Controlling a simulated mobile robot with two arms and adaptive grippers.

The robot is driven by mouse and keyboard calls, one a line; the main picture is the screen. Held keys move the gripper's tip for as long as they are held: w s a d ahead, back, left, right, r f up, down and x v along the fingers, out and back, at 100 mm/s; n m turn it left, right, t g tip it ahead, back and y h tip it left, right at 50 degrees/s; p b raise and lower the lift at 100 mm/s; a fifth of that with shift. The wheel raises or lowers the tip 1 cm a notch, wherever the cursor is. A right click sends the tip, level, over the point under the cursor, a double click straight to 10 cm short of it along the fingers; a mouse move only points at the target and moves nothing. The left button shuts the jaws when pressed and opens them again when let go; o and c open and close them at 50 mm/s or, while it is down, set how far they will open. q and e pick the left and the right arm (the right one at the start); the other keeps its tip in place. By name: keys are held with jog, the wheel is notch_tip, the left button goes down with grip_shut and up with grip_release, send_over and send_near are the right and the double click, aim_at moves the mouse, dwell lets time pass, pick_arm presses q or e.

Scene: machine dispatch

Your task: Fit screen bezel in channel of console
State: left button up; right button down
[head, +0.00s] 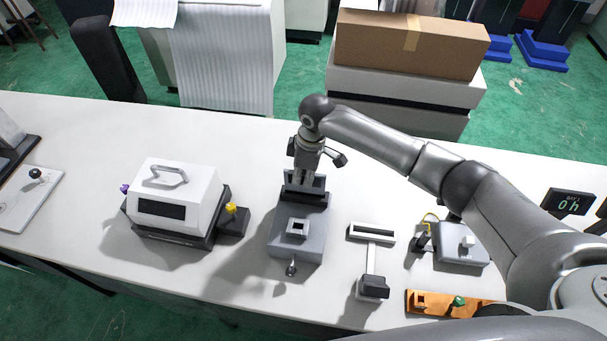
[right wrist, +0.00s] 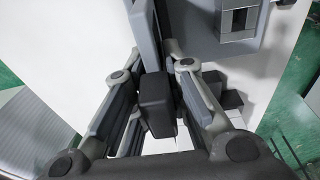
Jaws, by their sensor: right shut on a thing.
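The grey console (head: 292,243) stands on the white bench near the middle of the head view, with a small square-holed block on its top and a knob at its front. Its dark rear part (head: 317,198) lies just below my right gripper (head: 304,178), which points down there. In the right wrist view, my right gripper (right wrist: 155,105) is shut on a dark block (right wrist: 155,90) joined to a grey plate (right wrist: 146,35); I take this for the screen bezel. The console (right wrist: 208,20) shows beside it. Whether the plate sits in the channel is hidden. My left gripper is out of view.
A white machine with a handle (head: 178,198) stands left of the console. To the right are a white slotted frame on a stem (head: 371,233), a grey fixture (head: 455,252) with a yellow cable, and an orange tray (head: 435,308). Bare bench lies behind the console.

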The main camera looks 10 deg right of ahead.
aim_at(302, 191)
jog(key=shift+f+b, duration=0.95)
jog(key=shift+f, duration=1.1)
jog(key=c, duration=1.4)
grip_release()
jog(key=shift+o, duration=0.2)
jog(key=shift+r, duration=0.1)
jog(key=r, duration=0.4)
jog(key=d+r, duration=0.1)
jog(key=r, duration=0.6)
jog(key=shift+s+d+r, duration=0.15)
jog(key=shift+s+r, duration=0.1)
jog(key=shift+r, duration=0.15)
jog(key=shift+f, duration=0.1)
